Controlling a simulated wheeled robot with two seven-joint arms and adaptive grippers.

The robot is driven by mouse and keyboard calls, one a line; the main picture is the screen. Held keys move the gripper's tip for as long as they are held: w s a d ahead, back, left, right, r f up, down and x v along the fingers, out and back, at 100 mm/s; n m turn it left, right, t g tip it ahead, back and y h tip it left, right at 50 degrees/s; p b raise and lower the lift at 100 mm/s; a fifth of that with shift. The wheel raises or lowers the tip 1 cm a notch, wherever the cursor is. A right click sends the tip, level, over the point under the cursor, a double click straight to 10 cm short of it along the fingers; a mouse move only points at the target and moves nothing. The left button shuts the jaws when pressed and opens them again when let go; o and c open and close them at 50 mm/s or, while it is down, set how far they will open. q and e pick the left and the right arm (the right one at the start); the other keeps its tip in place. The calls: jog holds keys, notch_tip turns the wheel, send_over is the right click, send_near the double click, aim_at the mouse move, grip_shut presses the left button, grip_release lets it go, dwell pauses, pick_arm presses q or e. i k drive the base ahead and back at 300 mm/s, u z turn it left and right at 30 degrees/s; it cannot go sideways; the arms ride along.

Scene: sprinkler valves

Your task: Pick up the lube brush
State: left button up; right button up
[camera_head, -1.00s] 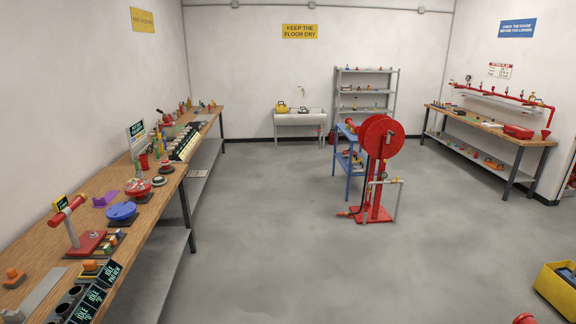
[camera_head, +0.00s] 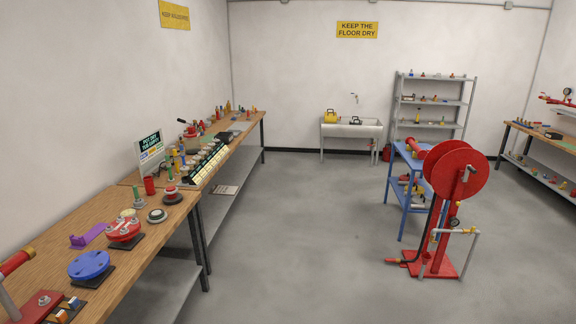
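I cannot make out a lube brush for certain in the head view. Many small items stand on the long wooden bench (camera_head: 60,235) along the left wall, too small to tell apart at its far end. Nearer on it are a red flanged fitting (camera_head: 124,230), a blue flanged disc (camera_head: 89,265), a purple piece (camera_head: 88,236) and a red cup (camera_head: 149,185). Neither of my grippers is in view.
A red hose reel (camera_head: 452,180) on a red stand is on the floor to the right, in front of a blue rack (camera_head: 407,200). A sink (camera_head: 351,131) and grey shelves (camera_head: 436,98) stand at the back. The middle floor is clear.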

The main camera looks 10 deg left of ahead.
aim_at(134, 188)
jog(key=u, duration=0.75)
jog(key=i, duration=1.65)
jog(key=u, duration=0.9)
